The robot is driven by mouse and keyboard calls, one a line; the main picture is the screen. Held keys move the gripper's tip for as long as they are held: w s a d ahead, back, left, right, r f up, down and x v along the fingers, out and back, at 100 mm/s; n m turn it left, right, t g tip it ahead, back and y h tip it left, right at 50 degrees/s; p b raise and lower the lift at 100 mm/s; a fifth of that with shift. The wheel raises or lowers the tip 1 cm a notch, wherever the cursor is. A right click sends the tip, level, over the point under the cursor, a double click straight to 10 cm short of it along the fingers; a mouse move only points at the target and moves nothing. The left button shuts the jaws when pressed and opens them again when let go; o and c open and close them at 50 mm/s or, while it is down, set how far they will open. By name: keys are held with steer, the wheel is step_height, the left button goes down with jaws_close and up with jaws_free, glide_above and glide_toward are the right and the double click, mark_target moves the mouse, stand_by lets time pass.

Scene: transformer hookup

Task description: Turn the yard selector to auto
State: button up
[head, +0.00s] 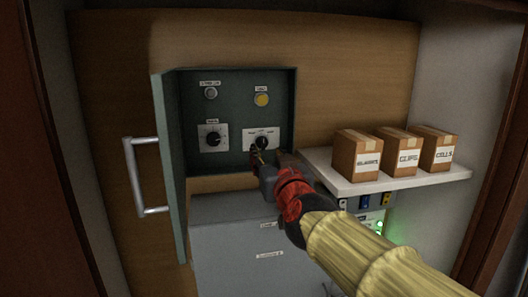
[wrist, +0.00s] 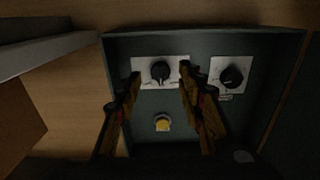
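The open green control box (head: 228,166) holds two black knobs on white plates. The right knob (head: 263,142) has marks around it, too small to read. The left knob (head: 213,139) has a small label above it. I cannot read which is the yard selector. My gripper (head: 257,154) is at the right knob. In the wrist view, which is upside down, my gripper (wrist: 162,78) is open. Its fingers stand on either side of that knob (wrist: 161,72), with gaps visible; I see no clear contact. The other knob (wrist: 232,77) is to the right there.
A yellow lamp (head: 261,99) and a grey lamp (head: 211,93) sit above the knobs. The box door (head: 170,165) stands open at left, near a metal handle (head: 146,178). A white shelf (head: 385,183) with three cartons (head: 400,150) is close on the right.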

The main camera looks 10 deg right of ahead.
mark_target(264, 148)
steer(key=shift+w+d, duration=0.1)
steer(key=shift+w, duration=2.3)
steer(key=c, duration=0.3)
jaws_close()
